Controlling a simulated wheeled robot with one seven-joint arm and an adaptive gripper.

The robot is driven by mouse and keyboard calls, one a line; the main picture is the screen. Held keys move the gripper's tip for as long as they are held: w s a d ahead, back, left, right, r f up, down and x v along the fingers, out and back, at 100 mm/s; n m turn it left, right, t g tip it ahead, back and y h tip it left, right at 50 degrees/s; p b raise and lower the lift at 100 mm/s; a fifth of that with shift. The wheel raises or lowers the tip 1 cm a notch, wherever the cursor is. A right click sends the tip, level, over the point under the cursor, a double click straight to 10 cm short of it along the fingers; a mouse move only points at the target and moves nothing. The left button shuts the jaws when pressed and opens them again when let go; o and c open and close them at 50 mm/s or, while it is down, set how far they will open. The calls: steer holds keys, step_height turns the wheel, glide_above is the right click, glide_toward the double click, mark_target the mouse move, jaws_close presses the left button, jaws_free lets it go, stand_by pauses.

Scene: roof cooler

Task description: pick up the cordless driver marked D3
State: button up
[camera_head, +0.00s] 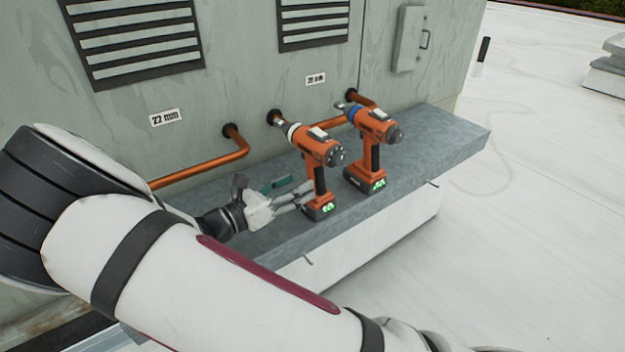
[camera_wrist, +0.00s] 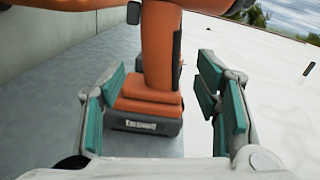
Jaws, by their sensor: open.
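Two orange and black cordless drivers stand upright on their battery bases on the grey ledge (camera_head: 440,145). The left driver (camera_head: 318,150) has a white collar, and the right driver (camera_head: 376,126) has a blue one. I cannot read a D3 mark on either. My gripper (camera_head: 303,192) is low beside the left driver's handle, with its jaws open. In the wrist view, an orange handle and battery base (camera_wrist: 150,100) stand between and just beyond the teal finger pads, with a gap on each side. The label on that base is too small to read.
Copper pipes (camera_head: 205,168) come out of the grey cabinet wall (camera_head: 225,70) behind the drivers. The right driver stands close to the left one. The ledge is bare to the right, and the white roof (camera_head: 540,200) is open beyond it.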

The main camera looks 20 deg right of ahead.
mark_target(311, 176)
steer(key=x, duration=0.3)
steer(key=p+x, duration=0.1)
steer(key=x, duration=0.1)
steer(key=shift+s+d+r, duration=0.1)
steer(key=shift+d+r, duration=0.15)
steer(key=shift+r, duration=0.05)
steer(key=shift+w+d, duration=0.3)
steer(key=shift+d, duration=0.2)
jaws_close()
